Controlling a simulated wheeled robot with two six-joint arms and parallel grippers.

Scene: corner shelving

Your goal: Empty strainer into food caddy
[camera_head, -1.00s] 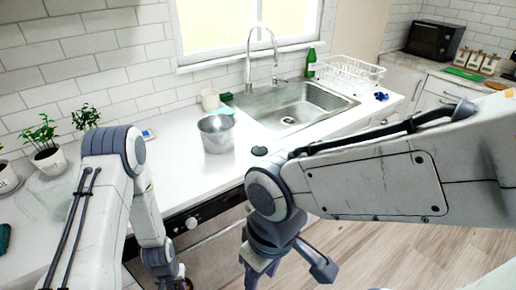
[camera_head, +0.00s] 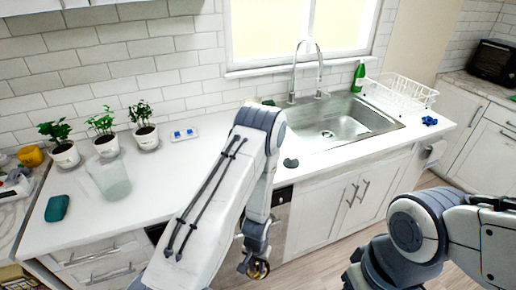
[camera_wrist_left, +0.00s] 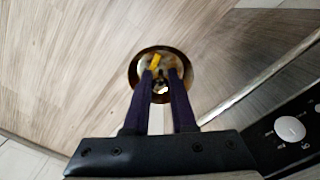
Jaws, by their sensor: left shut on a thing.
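My left gripper (camera_wrist_left: 160,75) is shut on a small round metal strainer (camera_wrist_left: 136,68) with a yellow scrap and other bits in it. In the head view the strainer (camera_head: 258,270) shows at the bottom, low in front of the counter, at the end of my left arm. The wrist view shows wood floor beneath it. No food caddy can be made out now; my left arm covers part of the counter, where a metal bucket showed earlier. My right arm is at the lower right, its fingers out of frame.
A clear container (camera_head: 108,180), potted plants (camera_head: 104,140) and a teal item (camera_head: 57,208) are on the left counter. The sink (camera_head: 340,122), a green bottle (camera_head: 359,76) and a white dish rack (camera_head: 402,92) are at the right. Counter beside the container is bare.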

